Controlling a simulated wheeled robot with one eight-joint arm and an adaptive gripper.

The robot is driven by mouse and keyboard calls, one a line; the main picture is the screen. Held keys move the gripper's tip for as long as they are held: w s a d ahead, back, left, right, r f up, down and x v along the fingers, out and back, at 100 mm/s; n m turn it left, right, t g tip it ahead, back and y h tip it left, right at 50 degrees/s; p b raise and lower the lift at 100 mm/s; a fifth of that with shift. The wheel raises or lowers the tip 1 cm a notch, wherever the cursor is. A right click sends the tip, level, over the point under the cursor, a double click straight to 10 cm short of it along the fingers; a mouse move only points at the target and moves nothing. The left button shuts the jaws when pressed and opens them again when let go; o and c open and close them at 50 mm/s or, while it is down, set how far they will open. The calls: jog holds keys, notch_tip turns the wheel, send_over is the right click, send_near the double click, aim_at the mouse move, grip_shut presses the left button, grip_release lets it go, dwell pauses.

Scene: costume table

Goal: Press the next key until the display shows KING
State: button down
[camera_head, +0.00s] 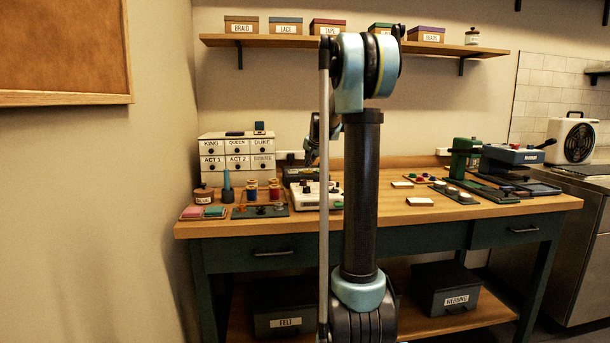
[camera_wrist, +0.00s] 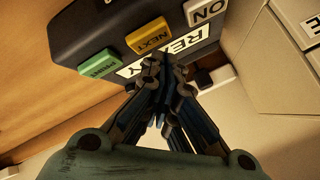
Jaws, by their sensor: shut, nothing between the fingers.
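In the wrist view a dark device carries a yellow NEXT key (camera_wrist: 148,36), a green key (camera_wrist: 100,65) and a white ON key (camera_wrist: 204,10). The green key's lettering is hard to read. The display (camera_wrist: 202,40) appears to read READY, upside down in this view and partly hidden by my fingers. In the head view the dark device (camera_head: 298,174) is small and partly hidden by my arm.
A white drawer unit (camera_head: 237,160) labelled KING, QUEEN, DUKE and more stands left of the device on the table (camera_head: 400,218). A white box with knobs (camera_head: 308,196) and spools (camera_head: 274,190) stand in front. Green and blue machines (camera_head: 463,157) stand at the right.

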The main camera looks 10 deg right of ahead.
jog(key=shift+f, duration=0.2)
jog(key=shift+f, duration=0.15)
jog(key=shift+f, duration=0.45)
dwell(0.9)
jog(key=shift+r, duration=0.85)
jog(key=shift+r, duration=2.55)
